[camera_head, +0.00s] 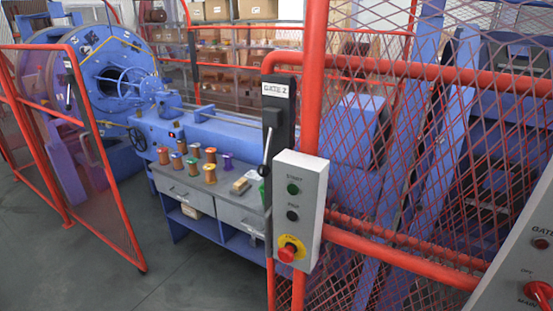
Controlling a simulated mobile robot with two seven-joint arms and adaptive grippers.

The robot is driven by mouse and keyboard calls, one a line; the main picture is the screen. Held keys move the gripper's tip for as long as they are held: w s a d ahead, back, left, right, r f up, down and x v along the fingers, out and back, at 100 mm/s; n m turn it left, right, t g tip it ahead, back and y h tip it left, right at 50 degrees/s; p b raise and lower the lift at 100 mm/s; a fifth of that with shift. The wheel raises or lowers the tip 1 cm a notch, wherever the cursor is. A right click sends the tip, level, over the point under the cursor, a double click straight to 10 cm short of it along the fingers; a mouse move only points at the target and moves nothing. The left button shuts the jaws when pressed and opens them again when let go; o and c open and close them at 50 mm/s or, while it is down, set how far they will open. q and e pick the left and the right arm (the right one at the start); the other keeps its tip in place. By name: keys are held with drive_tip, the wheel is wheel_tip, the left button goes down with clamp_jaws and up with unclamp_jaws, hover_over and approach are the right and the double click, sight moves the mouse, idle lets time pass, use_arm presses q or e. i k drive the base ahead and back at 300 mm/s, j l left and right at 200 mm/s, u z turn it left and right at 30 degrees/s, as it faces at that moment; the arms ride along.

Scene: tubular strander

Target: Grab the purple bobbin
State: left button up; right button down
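The purple bobbin (228,161) stands upright on the grey top of a workbench (205,193). It is at the right end of a group of bobbins in orange, red, yellow and other colours. A yellowish block (240,186) lies to its front right on the same bench. Neither of my grippers shows in the head view.
A red mesh gate (105,150) stands open at the left. Red mesh fencing (420,150) and a grey control box (300,208) with a red-and-yellow button stand at the right. Grey floor (190,275) is clear between them. A blue machine (120,75) stands behind the bench.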

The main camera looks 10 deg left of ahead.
sight(227, 157)
drive_tip(key=i+j+z, duration=0.25)
drive_tip(key=j+z, duration=0.2)
drive_tip(key=j, duration=0.15)
drive_tip(key=i+j+z, duration=0.25)
drive_tip(key=j+z, duration=0.3)
drive_tip(key=j, duration=0.85)
drive_tip(key=i+j, duration=0.1)
drive_tip(key=j, duration=0.65)
drive_tip(key=i+j+z, duration=0.1)
drive_tip(key=j, duration=0.6)
drive_tip(key=i+j, duration=0.1)
drive_tip(key=j, duration=0.65)
